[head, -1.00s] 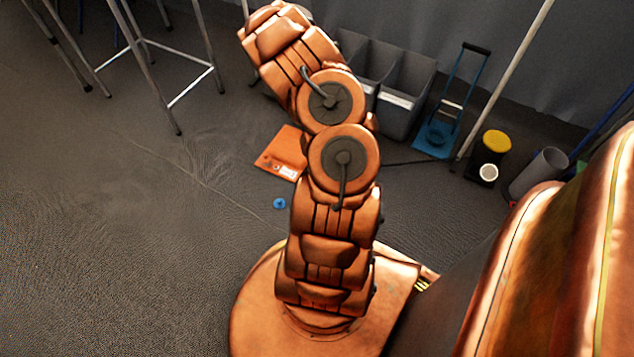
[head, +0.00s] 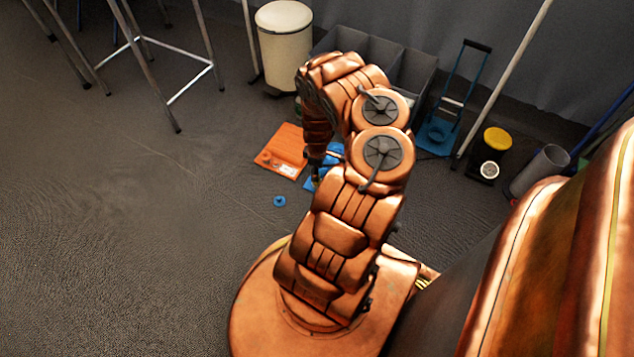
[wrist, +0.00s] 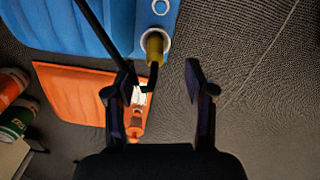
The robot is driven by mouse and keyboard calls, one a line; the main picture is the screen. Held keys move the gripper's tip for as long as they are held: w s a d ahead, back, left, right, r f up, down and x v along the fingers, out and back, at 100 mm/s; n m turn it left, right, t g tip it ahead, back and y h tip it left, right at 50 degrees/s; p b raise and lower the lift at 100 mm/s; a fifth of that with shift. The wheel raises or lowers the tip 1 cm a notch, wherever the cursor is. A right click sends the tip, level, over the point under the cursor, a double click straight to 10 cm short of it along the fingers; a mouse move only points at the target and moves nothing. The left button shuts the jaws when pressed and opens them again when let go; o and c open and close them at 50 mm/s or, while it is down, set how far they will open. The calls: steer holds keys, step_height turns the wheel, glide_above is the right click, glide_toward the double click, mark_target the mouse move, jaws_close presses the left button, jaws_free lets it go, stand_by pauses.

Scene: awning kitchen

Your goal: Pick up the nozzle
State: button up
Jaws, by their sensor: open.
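A yellow cylindrical piece with a dark end, which looks like the nozzle (wrist: 155,47), shows in the wrist view at a white ring on a blue panel (wrist: 90,28). My gripper (wrist: 160,80) is open, with its two dark fingers apart and nothing clearly held between them. The yellow piece lies just beyond the fingertips, nearer the left one. A thin dark rod (wrist: 102,32) runs down to the left finger; I cannot tell what it belongs to. In the head view my gripper (head: 317,170) points down by the blue panel (head: 333,155), partly hidden by my arm.
An orange panel (head: 281,147) lies beside the blue one, and a small blue ring (head: 279,201) is on the floor. Grey bins (head: 412,75), a cream bin (head: 284,45) and a yellow-topped container (head: 495,142) stand behind.

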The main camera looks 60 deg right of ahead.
steer(key=shift+w+d+f+b, duration=0.1)
steer(key=shift+d+f+b, duration=0.05)
steer(key=shift+f+b, duration=0.85)
steer(key=shift+w+d+f+b, duration=0.1)
steer(key=shift+f+b, duration=0.8)
steer(key=shift+f, duration=0.15)
steer(key=shift+f+b, duration=0.8)
steer(key=shift+f, duration=0.1)
jaws_close()
